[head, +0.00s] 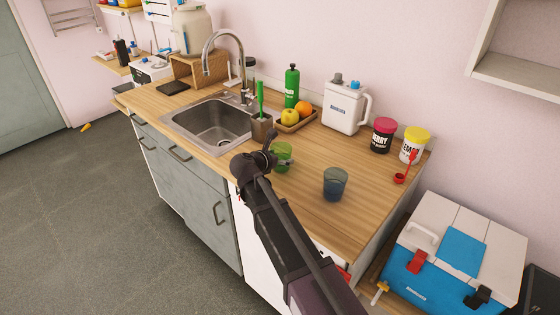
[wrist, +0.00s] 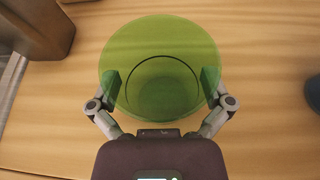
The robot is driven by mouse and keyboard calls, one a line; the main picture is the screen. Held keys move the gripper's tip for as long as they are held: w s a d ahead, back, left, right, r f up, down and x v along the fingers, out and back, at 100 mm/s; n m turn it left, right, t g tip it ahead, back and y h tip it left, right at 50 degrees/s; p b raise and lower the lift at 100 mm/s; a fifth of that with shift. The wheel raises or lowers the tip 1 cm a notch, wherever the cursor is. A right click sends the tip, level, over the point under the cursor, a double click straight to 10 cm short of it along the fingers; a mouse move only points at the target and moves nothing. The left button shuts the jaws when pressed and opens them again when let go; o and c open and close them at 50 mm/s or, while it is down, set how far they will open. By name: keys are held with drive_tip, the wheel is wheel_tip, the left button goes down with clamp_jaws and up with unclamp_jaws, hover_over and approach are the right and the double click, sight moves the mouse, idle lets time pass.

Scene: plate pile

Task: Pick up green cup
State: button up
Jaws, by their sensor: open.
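The green cup (head: 284,157) is see-through and stands upright on the wooden counter, right of the sink. In the wrist view the green cup (wrist: 160,35) fills the upper middle, seen from above with its round rim toward me. My gripper (wrist: 160,82) is open, with one finger on the left and one on the right side of the cup; they show through its green wall. I cannot tell whether the fingers touch it. In the head view my gripper (head: 270,150) is at the cup's left side, partly hidden by my arm.
A blue cup (head: 335,183) stands to the right on the counter (head: 310,215). A brown holder (head: 262,130) with a green brush is close behind left, beside the sink (head: 215,122). A fruit tray (head: 298,125), green bottle (head: 292,86) and white jug (head: 343,110) stand at the back.

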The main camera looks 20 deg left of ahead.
sight(287, 146)
idle(0.4)
drive_tip(key=c, duration=0.8)
drive_tip(key=shift+o, duration=0.2)
drive_tip(key=shift+r, duration=0.15)
wheel_tip(287, 146, up, 3)
drive_tip(key=p, duration=0.3)
drive_tip(key=shift+r+p, duration=0.15)
drive_tip(key=shift+p, duration=0.2)
drive_tip(key=s+d, duration=0.3)
drive_tip(key=s, duration=0.1)
drive_tip(key=s+d+r+p, duration=0.1)
drive_tip(key=s+d, duration=0.6)
drive_tip(key=s, duration=0.1)
drive_tip(key=shift+s+d+r, duration=0.15)
drive_tip(key=shift+d+r, duration=0.05)
drive_tip(key=shift+d, duration=0.05)
